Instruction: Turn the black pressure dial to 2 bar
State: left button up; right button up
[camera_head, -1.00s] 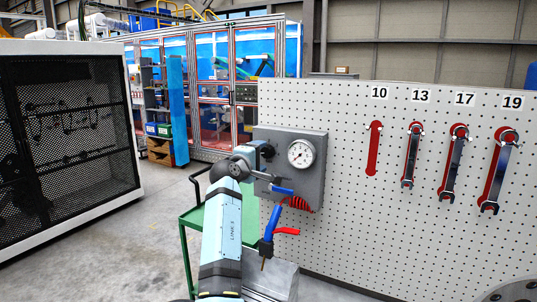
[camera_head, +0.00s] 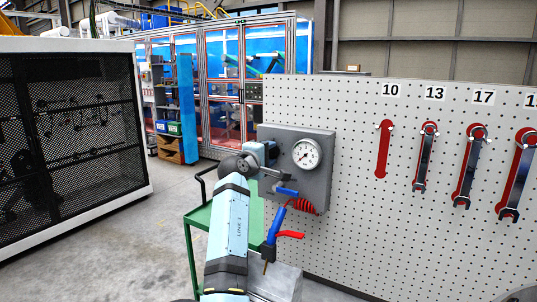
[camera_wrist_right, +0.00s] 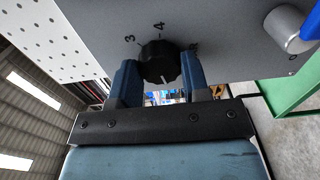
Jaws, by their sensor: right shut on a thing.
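The black pressure dial (camera_wrist_right: 160,64) shows in the right wrist view on a grey panel with printed numbers, including 3 and 4. A pale line on the dial points toward the bottom of that picture. My right gripper (camera_wrist_right: 164,82) is shut on the dial, one blue finger on each side. In the head view the grey panel (camera_head: 318,185) hangs on the pegboard's left end and carries a round white gauge (camera_head: 306,154). Its needle is too small to read surely. My left gripper is not in view.
A green cart (camera_head: 197,222) stands below. Wrenches (camera_head: 425,160) hang on the pegboard (camera_head: 350,230) at right. A mesh cage (camera_head: 75,130) stands left.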

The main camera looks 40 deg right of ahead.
jog(key=shift+c, duration=0.6)
pick_arm(q)
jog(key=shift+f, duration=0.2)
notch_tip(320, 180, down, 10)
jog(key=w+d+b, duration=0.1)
jog(key=b, duration=1.5)
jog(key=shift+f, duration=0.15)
pick_arm(e)
jog(key=m, duration=1.9)
jog(key=shift+r+m, duration=0.1)
jog(key=shift+m, duration=0.3)
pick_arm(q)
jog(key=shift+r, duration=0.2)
pick_arm(e)
jog(key=shift+d, duration=0.1)
